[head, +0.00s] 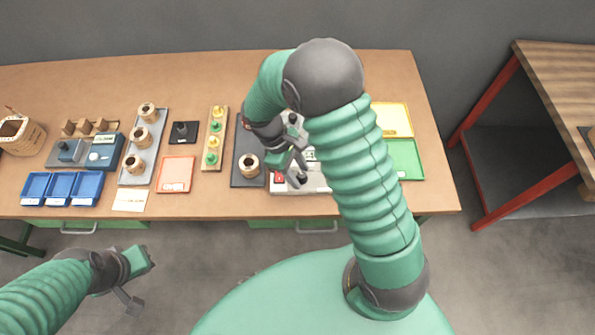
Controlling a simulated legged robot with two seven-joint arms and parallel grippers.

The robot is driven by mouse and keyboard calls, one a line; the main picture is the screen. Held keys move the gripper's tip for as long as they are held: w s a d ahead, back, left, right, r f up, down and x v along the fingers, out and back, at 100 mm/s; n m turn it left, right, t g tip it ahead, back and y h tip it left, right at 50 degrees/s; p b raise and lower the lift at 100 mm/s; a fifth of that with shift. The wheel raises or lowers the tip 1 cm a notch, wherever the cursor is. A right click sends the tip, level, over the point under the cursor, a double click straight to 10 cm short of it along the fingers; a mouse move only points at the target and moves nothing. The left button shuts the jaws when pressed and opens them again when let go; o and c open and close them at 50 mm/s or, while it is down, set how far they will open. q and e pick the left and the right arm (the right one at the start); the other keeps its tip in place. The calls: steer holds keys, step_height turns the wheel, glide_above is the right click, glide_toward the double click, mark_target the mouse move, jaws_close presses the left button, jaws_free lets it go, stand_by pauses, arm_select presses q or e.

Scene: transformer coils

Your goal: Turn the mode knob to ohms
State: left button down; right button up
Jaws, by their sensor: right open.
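A blue-green box (105,150) with a small display and a pale round knob (94,156) stands on the left part of the table. It looks like the meter, but the knob's markings are too small to read. My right gripper (296,164) is open above a white device (284,187) with a red patch, right of the table's middle, far from the blue-green box. My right arm hides part of that device. My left gripper (138,279) is in front of the table, off its edge, with its fingers apart and nothing seen between them.
Blue bins (62,187), a grey tray (146,171) with several coils, a red-edged tray (175,174) and a strip with yellow and green pieces (214,138) fill the left half. A dark plate (247,176) bears a coil. Yellow (392,119) and green (406,159) trays lie right.

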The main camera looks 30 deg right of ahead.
steer(key=shift+d+f, duration=0.15)
steer(key=shift+d, duration=0.5)
steer(key=shift+c, duration=1.7)
steer(key=shift+a, duration=0.45)
jaws_close()
arm_select(q)
steer(key=shift+d+r, duration=0.1)
steer(key=shift+d, duration=0.35)
arm_select(e)
steer(key=shift+d, duration=0.15)
